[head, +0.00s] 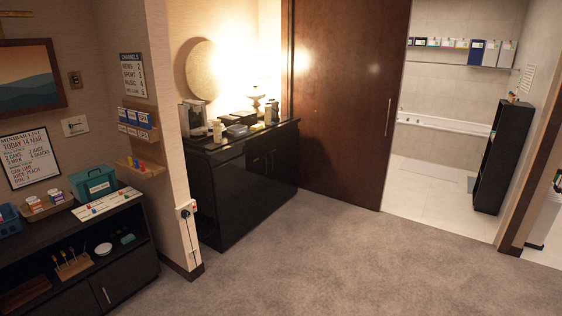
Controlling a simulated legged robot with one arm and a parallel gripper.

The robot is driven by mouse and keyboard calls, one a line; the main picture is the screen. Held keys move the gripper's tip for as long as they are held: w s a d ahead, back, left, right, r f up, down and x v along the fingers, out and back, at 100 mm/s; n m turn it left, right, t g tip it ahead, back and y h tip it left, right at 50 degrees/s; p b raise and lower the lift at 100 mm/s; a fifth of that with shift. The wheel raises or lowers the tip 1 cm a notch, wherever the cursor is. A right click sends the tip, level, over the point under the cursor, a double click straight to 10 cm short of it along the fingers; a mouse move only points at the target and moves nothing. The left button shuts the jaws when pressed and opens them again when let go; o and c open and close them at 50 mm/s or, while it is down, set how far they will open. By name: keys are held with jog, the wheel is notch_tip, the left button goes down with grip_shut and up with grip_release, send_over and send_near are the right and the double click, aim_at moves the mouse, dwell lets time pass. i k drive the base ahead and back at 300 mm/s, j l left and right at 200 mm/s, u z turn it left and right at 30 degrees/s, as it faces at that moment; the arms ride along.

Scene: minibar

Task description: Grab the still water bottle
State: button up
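A black cabinet (225,195) stands ahead, left of the middle, against the far wall. A small pale bottle-like item (218,131) stands upright near the front left of its top. Another small bottle-like item (268,115) stands at the right part of the top. Both are too small to read a label, so I cannot tell which, if either, is the still water bottle. My gripper is not in view.
A coffee machine (195,117), dark boxes (238,118) and a lit lamp (256,98) share the cabinet top. A low dark shelf unit (125,270) and a wall end (180,215) stand at left. The carpet (340,255) is clear. A brown door (338,100) stands right of the cabinet.

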aim_at(268, 114)
jog(key=i+z, duration=0.25)
jog(key=i, duration=0.75)
jog(key=i+j+z, duration=0.25)
jog(key=i, duration=0.7)
jog(key=i+u, duration=0.2)
jog(key=i, duration=0.25)
jog(key=i+l+u, duration=0.15)
jog(key=i, duration=0.3)
jog(key=i+l+u, duration=0.2)
jog(key=i, duration=0.25)
jog(key=i+l+u, duration=0.2)
jog(key=i, duration=0.25)
jog(key=i+l+u, duration=0.1)
jog(key=i+u, duration=0.3)
jog(key=i+l+u, duration=0.25)
jog(key=u, duration=0.15)
jog(key=i+l+u, duration=0.5)
jog(key=l+u, duration=0.15)
jog(key=l, duration=1.15)
jog(key=l+u, duration=0.25)
jog(key=l, duration=1.2)
